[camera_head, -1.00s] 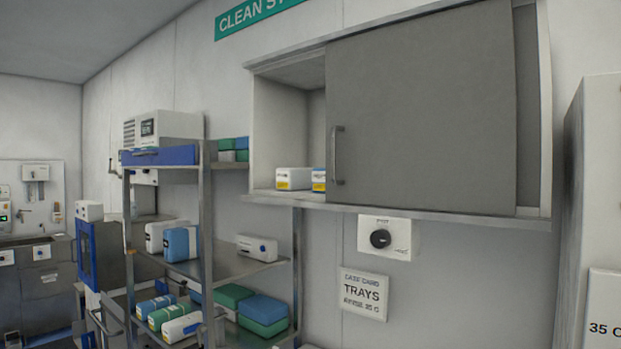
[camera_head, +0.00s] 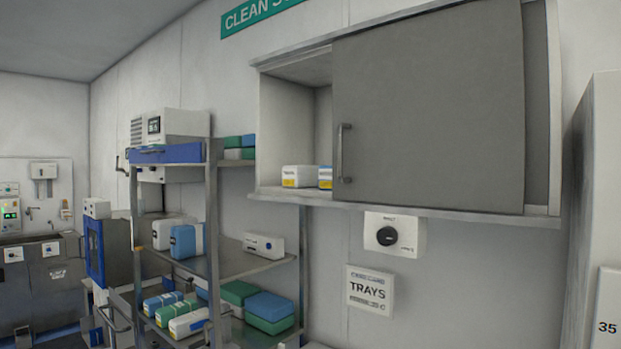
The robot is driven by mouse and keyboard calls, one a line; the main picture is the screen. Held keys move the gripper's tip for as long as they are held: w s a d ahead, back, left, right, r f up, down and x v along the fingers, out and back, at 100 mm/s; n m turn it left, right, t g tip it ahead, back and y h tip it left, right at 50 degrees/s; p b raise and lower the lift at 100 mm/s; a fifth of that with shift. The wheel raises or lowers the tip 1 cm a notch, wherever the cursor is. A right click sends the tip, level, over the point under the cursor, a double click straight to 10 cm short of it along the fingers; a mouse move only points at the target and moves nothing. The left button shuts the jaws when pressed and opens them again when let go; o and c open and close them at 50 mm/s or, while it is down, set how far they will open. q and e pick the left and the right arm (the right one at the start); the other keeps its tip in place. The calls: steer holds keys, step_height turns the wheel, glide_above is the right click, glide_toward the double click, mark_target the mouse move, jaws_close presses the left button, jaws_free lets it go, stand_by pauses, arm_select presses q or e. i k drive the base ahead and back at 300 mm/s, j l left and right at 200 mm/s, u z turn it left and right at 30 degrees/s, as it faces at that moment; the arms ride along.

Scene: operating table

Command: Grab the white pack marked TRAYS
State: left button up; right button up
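A white pack with a yellow label (camera_head: 299,177) sits at the open left end of the wall cabinet (camera_head: 270,130). Its dark print is too small to read for certain. Beside it a second white pack with blue and yellow marking (camera_head: 326,178) is partly hidden behind the grey sliding door (camera_head: 430,110). A card on the wall (camera_head: 369,290) below the cabinet reads TRAYS. Neither of my grippers is in view.
The door, with a vertical handle (camera_head: 345,153), covers most of the cabinet. A dial box (camera_head: 394,235) is under it. A metal shelf rack (camera_head: 212,215) at left holds white, blue and green packs. A pale upright unit (camera_head: 596,180) stands at right.

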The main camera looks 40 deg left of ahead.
mark_target(296, 177)
steer(key=i+j+u, duration=0.15)
steer(key=j+u, duration=0.2)
steer(key=i+j+u, duration=0.35)
steer(key=j, duration=0.2)
steer(key=i+j+u, duration=0.15)
steer(key=j+u, duration=0.2)
